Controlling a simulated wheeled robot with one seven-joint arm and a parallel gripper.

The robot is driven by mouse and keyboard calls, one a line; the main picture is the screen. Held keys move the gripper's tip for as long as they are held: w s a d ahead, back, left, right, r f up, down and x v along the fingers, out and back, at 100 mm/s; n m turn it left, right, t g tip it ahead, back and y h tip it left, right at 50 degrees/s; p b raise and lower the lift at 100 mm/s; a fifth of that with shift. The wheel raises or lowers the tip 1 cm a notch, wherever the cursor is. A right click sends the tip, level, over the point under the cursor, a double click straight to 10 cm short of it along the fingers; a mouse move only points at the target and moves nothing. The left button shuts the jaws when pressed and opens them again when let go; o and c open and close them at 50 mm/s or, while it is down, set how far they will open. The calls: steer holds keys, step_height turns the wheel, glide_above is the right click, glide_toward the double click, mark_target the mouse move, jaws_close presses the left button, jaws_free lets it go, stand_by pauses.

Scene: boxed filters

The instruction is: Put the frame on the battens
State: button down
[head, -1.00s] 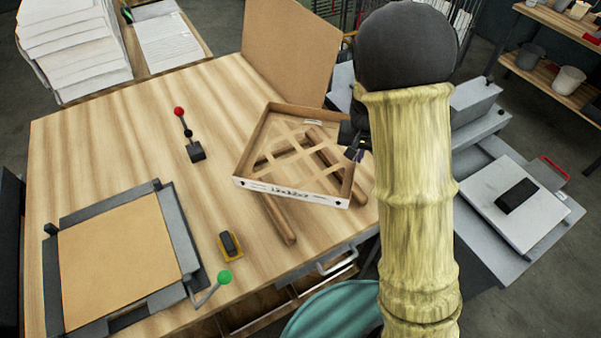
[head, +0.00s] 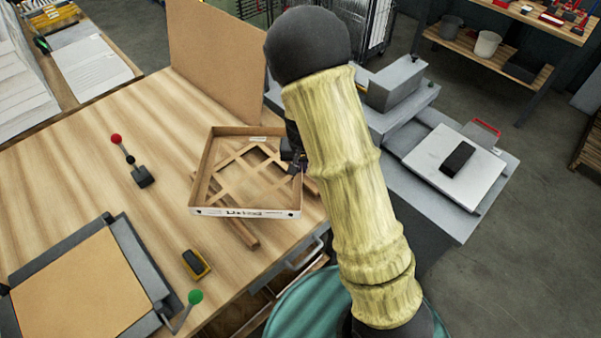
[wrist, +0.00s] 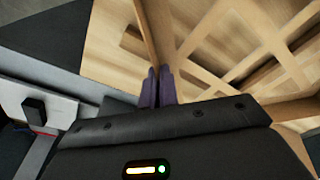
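The frame (head: 246,213) is a shallow square tray-like box with brown walls, a crossed lattice inside and a printed white front side. It is over two wooden battens on the table in the head view. One batten (head: 243,231) sticks out past its front side, and parts of wood show at its left and right. I cannot tell whether the frame touches the battens. My gripper (head: 294,162) is at the frame's right wall. In the wrist view its dark fingers (wrist: 158,88) are shut on that wall (wrist: 152,38). My arm hides part of the area to the right.
The wooden table (head: 90,185) is clear left of the frame, except for a red-knobbed lever (head: 138,175). A yellow-and-black block (head: 196,264) and a dark-edged fixture (head: 85,285) are nearer. A brown board (head: 222,65) stands behind. A grey machine (head: 450,165) is at right.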

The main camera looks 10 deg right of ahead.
steer(key=shift+a, duration=0.1)
steer(key=shift+f+p, duration=0.55)
steer(key=shift+f, duration=1.65)
steer(key=c, duration=1.7)
jaws_free()
steer(key=r, duration=0.4)
steer(key=s+r+b, duration=0.1)
steer(key=r, duration=0.3)
steer(key=r+b, duration=0.1)
steer(key=r, duration=0.3)
steer(key=shift+s+a+r, duration=0.1)
steer(key=shift+s, duration=0.1)
